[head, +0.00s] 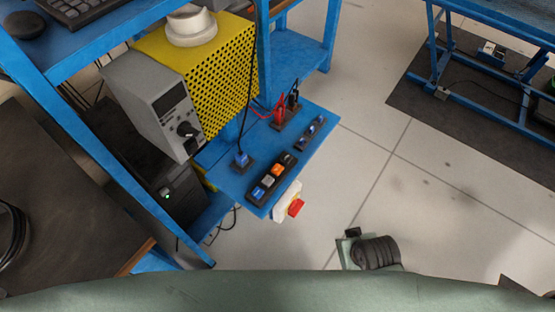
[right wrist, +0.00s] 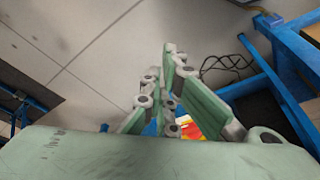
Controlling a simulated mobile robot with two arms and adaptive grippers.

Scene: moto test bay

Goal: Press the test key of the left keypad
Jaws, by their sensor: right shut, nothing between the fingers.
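In the head view a long dark keypad (head: 270,180) lies on the blue side panel (head: 222,174), with blue, pale, orange and dark keys in a row. A smaller dark keypad (head: 311,132) with blue keys lies farther back to its right. The long one is the more leftward of the two. The key labels are too small to read, so I cannot tell which is the test key. My right gripper (right wrist: 162,62) shows in the right wrist view, shut and empty. Its fingertips appear over the floor, touching no key. My left gripper is not in view.
A red stop button (head: 296,207) on a pale box sticks out at the panel's front edge. A blue plug (head: 241,159) with a black cable and red leads (head: 279,110) stand on the panel. A grey instrument (head: 155,100) and yellow mesh box (head: 212,62) stand left.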

